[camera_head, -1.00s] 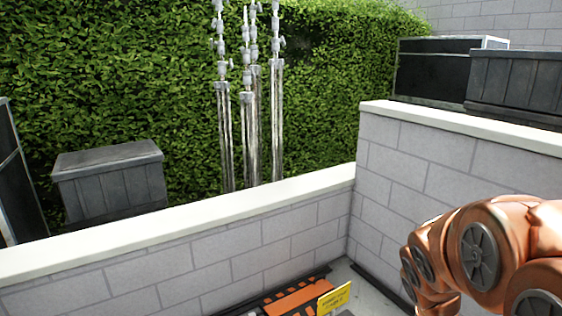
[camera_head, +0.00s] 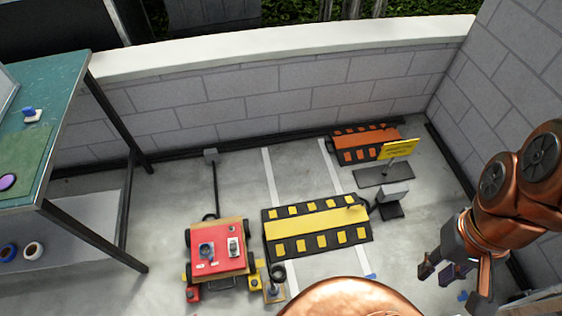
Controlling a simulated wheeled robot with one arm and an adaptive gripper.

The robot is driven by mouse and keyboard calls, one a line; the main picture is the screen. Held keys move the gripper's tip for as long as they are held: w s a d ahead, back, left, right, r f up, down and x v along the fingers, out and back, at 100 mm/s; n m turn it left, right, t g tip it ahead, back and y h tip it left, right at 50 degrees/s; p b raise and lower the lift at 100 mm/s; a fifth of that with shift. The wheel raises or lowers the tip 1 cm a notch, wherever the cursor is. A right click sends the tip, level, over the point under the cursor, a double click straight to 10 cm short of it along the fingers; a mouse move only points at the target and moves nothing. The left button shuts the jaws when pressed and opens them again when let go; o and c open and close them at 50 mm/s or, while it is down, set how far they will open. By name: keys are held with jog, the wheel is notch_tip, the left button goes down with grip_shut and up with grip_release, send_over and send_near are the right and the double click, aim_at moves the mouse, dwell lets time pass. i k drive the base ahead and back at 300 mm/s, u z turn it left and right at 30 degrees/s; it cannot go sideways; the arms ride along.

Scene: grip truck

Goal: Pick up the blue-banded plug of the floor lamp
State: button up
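I cannot make out for certain which thing is the floor lamp or its blue-banded plug. A small blue piece (camera_head: 371,276) lies on the concrete floor in front of the striped ramp. Another small blue bit (camera_head: 463,296) shows on the floor by my gripper, too small to identify. A grey box-shaped fixture on a dark base (camera_head: 393,194), possibly the lamp, stands right of the ramp. My gripper (camera_head: 452,286) hangs at the lower right with its fingers spread, and I see nothing between them.
A red-topped cart (camera_head: 217,250) with a long handle stands beside the black-and-yellow ramp (camera_head: 318,226). An orange striped block (camera_head: 367,138) and a yellow sign (camera_head: 398,149) are near the back wall (camera_head: 270,101). A green-topped table (camera_head: 62,82) is at left. Floor is clear between the table and the cart.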

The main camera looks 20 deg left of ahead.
aim_at(273, 290)
jog(key=k, duration=1.05)
jog(key=u, duration=1)
jog(key=i, duration=0.65)
jog(key=u, duration=0.95)
jog(key=k, duration=1)
jog(key=z, duration=0.4)
